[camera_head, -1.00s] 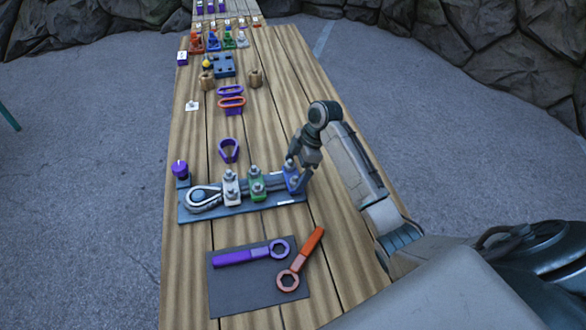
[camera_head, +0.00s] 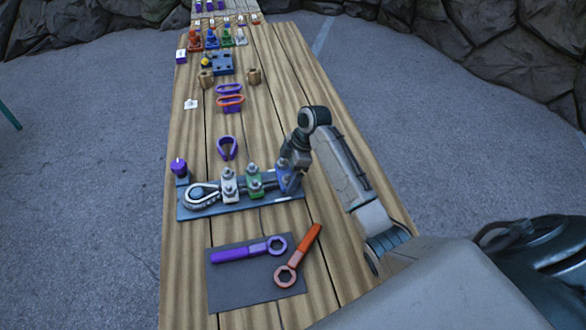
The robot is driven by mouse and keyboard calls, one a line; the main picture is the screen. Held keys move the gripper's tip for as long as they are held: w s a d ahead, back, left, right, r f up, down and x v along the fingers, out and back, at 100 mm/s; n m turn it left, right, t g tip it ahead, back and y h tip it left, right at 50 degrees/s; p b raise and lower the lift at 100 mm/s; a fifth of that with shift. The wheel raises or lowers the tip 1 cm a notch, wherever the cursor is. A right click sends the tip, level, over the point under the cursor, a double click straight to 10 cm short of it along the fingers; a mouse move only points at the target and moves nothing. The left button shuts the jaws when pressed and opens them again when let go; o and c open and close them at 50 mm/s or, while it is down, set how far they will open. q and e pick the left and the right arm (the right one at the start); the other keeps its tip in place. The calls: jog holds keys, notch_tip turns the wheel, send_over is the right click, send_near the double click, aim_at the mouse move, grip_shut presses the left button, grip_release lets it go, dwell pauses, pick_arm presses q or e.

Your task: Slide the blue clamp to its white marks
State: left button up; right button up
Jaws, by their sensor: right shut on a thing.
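The blue clamp (camera_head: 284,179) stands at the right end of the blue-grey base plate (camera_head: 240,206), on a dark rail. My right gripper (camera_head: 291,167) is shut on the blue clamp from its right side and hides part of it. A green clamp (camera_head: 254,183) is close to its left, and a white clamp (camera_head: 229,186) stands further left. A short white mark (camera_head: 281,200) shows on the plate's front edge just below the blue clamp. Any mark behind the clamp is hidden. My left gripper is not in view.
A purple knob (camera_head: 179,168) stands at the plate's left end. A purple wrench (camera_head: 248,250) and an orange wrench (camera_head: 297,257) lie on and beside a dark mat (camera_head: 245,285) in front. A purple loop (camera_head: 227,148) lies behind the plate. Small parts fill the table's far end.

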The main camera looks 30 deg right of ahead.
aim_at(290, 173)
jog(key=shift+w+a, duration=0.15)
jog(key=shift+a, duration=0.4)
jog(key=shift+w+a, duration=0.15)
jog(key=shift+a, duration=0.4)
jog(key=o, duration=1)
jog(key=shift+d, duration=0.1)
jog(key=shift+o, duration=0.2)
jog(key=shift+r, duration=0.1)
jog(key=b+v, duration=0.2)
jog(key=v, duration=0.8)
jog(key=shift+s+d+r+p, duration=0.1)
jog(key=shift+r+p, duration=0.2)
jog(key=shift+r, duration=0.05)
